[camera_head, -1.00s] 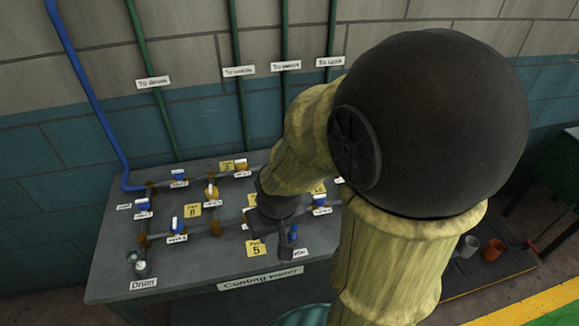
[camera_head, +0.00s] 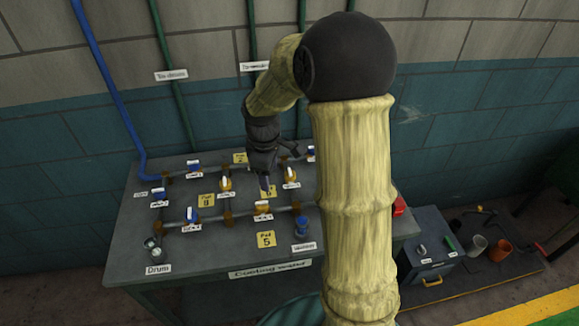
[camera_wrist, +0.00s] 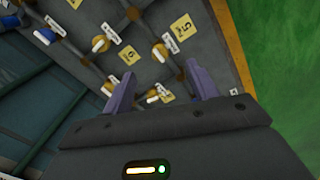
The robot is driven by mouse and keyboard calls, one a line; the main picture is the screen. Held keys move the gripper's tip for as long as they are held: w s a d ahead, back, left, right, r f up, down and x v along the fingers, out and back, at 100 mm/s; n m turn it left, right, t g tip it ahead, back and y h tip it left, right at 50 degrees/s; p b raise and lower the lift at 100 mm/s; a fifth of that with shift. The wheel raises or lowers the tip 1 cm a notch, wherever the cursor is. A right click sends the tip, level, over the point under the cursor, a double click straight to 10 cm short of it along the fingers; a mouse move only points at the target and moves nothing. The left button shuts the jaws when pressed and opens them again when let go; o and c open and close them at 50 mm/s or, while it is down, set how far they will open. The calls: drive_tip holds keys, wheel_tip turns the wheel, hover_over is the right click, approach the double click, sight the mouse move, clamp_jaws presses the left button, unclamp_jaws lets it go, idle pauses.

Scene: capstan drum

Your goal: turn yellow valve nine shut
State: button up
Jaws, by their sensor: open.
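Yellow-handled valves with small white tags sit on the pipework of the bench. In the head view one is at left of my gripper (camera_head: 225,183), one at right (camera_head: 290,175) and one nearer the front (camera_head: 262,208). The tag numbers are too small to read, so I cannot tell which is valve nine. My gripper (camera_head: 262,180) is open and empty above the middle of the bench, partly hiding a yellow card. In the wrist view, a yellow valve (camera_wrist: 154,97) shows between the spread fingers; two more yellow valves (camera_wrist: 100,43) (camera_wrist: 160,52) lie beyond.
Blue valves (camera_head: 192,214) (camera_head: 302,225) stand close by on the same pipes. Yellow number cards, one reading 5 (camera_head: 266,239), lie on the grey bench (camera_head: 130,265). Wall pipes (camera_head: 110,85) rise behind. A grey box (camera_head: 425,270) stands at right.

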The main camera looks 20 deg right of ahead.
drive_tip(key=w+d+n+g+p, duration=0.1)
drive_tip(key=w+d+n, duration=0.1)
drive_tip(key=w+n, duration=0.15)
drive_tip(key=w+d+n+p, duration=0.1)
drive_tip(key=w+d+n, duration=0.15)
drive_tip(key=w, duration=0.25)
drive_tip(key=n+p, duration=0.2)
drive_tip(key=n, duration=0.4)
hover_over(289, 171)
drive_tip(key=w, duration=0.1)
drive_tip(key=shift+w+a+r+g, duration=0.1)
drive_tip(key=shift+a+g, duration=0.15)
drive_tip(key=shift+g, duration=0.15)
drive_tip(key=shift+m, duration=0.3)
drive_tip(key=f+p, duration=0.1)
drive_tip(key=f, duration=0.4)
drive_tip(key=f+p, duration=0.2)
drive_tip(key=f, duration=0.4)
drive_tip(key=s+f+p, duration=0.1)
drive_tip(key=f, duration=0.5)
drive_tip(key=shift+s+d+f, duration=0.1)
drive_tip(key=shift+d+f, duration=0.05)
drive_tip(key=shift+d, duration=0.1)
drive_tip(key=c, duration=1)
